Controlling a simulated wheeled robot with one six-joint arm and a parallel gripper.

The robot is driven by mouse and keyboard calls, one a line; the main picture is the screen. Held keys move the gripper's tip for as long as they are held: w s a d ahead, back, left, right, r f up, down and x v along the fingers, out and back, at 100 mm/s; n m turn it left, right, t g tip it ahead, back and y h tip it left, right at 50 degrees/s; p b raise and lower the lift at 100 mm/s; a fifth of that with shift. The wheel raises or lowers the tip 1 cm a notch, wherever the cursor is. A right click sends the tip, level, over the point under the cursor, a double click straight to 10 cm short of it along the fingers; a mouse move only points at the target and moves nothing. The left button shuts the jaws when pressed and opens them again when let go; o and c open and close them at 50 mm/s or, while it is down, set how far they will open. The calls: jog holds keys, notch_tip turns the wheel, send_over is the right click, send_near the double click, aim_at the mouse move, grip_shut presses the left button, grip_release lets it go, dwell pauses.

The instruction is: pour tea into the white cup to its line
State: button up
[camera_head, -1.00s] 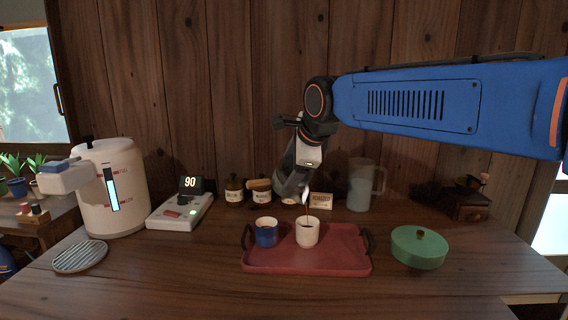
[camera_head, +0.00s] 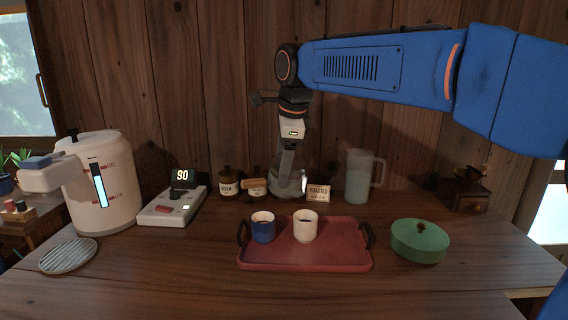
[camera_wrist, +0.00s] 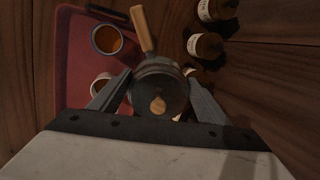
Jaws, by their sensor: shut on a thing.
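In the wrist view the white cup (camera_wrist: 98,82) is partly hidden by a finger. The blue cup (camera_head: 263,232) beside it holds brown tea.
Two labelled jars (camera_head: 228,183) and a "roasted" card (camera_head: 318,193) flank the teapot. A water pitcher (camera_head: 358,178) stands right, a green lidded bowl (camera_head: 420,246) right of the tray. A dispenser (camera_head: 108,195), a device reading 90 (camera_head: 170,207) and a round grate (camera_head: 68,256) are left.

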jog(key=shift+w+a+f+g+h, duration=0.15)
jog(key=shift+w+g+h, duration=0.25)
jog(key=shift+g, duration=0.45)
jog(key=shift+w+a+f+g+h, duration=0.1)
jog(key=shift+w+a+g+h, duration=0.1)
jog(key=shift+g+h, duration=0.5)
